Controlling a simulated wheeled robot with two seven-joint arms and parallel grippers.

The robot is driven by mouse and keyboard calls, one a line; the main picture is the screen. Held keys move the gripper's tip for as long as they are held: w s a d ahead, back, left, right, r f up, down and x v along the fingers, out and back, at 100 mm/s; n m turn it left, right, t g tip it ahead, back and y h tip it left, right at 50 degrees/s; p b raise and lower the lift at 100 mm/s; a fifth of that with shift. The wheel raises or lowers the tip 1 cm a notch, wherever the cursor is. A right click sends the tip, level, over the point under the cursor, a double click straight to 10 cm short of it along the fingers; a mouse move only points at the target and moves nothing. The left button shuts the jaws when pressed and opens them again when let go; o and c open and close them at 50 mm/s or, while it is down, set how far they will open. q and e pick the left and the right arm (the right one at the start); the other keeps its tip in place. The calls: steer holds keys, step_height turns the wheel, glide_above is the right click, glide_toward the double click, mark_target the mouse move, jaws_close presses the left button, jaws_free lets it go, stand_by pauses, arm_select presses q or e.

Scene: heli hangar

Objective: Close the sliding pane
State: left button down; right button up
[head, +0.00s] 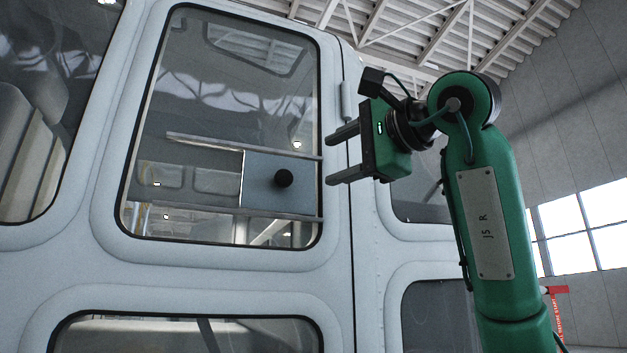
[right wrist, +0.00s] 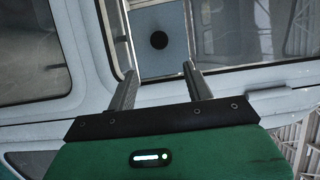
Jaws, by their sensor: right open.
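The sliding pane (head: 258,195) is a pale blue-grey panel in the helicopter door window, at the right end of its rails. A round black knob (head: 283,178) sits on it. To its left, between the upper rail (head: 205,142) and lower rail (head: 190,209), cabin windows show through. My right gripper (head: 330,160) is open and empty, right of the pane, apart from the knob. In the right wrist view, the pane (right wrist: 145,55) and knob (right wrist: 159,40) show beyond and between the open fingers (right wrist: 160,72). My left gripper is not in view.
The white door (head: 200,268) surrounds the window with a raised frame. A door seam and a small hinge-like cylinder (head: 346,101) lie near my right gripper. Another fuselage window (head: 420,205) is behind my right arm. Open hangar space is at the right.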

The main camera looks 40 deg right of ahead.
steer(key=s, duration=0.3)
steer(key=shift+s+d+b, duration=0.2)
steer(key=shift+d+b, duration=0.05)
steer(key=shift+b, duration=0.1)
